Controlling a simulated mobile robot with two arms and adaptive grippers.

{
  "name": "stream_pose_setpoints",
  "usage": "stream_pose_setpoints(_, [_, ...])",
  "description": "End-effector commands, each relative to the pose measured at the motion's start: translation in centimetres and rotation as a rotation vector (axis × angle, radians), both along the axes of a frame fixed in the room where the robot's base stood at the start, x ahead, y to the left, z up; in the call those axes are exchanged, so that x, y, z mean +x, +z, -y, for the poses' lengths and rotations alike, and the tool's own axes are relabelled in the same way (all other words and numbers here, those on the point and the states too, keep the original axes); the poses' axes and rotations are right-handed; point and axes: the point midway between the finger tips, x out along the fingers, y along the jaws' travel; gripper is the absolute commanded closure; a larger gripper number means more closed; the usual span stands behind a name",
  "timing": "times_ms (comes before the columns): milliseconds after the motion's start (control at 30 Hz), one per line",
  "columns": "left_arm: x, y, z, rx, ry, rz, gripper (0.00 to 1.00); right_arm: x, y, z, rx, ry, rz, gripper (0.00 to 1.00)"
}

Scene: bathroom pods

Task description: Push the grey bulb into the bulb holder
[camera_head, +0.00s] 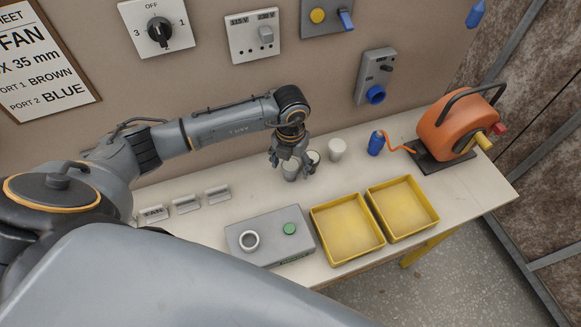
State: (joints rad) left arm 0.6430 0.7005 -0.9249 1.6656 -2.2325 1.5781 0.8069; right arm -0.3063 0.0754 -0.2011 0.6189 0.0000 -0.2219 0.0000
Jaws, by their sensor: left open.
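My left gripper (292,168) is open and points down at the back middle of the table. Below and between its fingers is a small greyish cylinder, which looks like the grey bulb (290,173). The fingers partly hide it, and I cannot tell whether they touch it. The ring looks empty. My right gripper is not in view.
Pale cylinders (337,149) stand just right of the gripper. A green button (289,228) is on the grey box. Two yellow trays (383,235) lie right of it. Small grey label stands (185,204) are at left; a blue canister (376,143) and orange machine (447,128) at right.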

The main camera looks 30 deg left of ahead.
Motion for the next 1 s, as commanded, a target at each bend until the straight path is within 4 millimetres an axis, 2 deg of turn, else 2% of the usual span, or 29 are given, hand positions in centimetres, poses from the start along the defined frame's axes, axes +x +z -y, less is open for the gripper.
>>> stream_pose_setpoints(67, [0.0, 0.0, 0.0, 0.000, 0.000, 0.000, 0.28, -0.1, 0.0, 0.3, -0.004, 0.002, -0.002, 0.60])
stream_pose_setpoints(300, [0.0, 0.0, 0.0, 0.000, 0.000, 0.000, 0.77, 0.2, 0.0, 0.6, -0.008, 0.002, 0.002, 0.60])
stream_pose_setpoints(367, [0.0, 0.0, 0.0, 0.000, 0.000, 0.000, 0.87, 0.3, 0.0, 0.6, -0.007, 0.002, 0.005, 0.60])
stream_pose_setpoints(733, [0.0, 0.7, 0.0, 0.000, 0.001, 0.001, 0.87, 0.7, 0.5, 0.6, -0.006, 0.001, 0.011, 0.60])
stream_pose_setpoints(967, [0.1, 3.8, 0.0, -0.002, 0.000, 0.002, 0.87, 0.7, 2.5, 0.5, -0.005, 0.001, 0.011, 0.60])
stream_pose_setpoints(1000, [-0.4, 4.2, -0.1, 0.000, 0.001, 0.000, 0.87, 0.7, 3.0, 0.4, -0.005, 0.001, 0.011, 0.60])
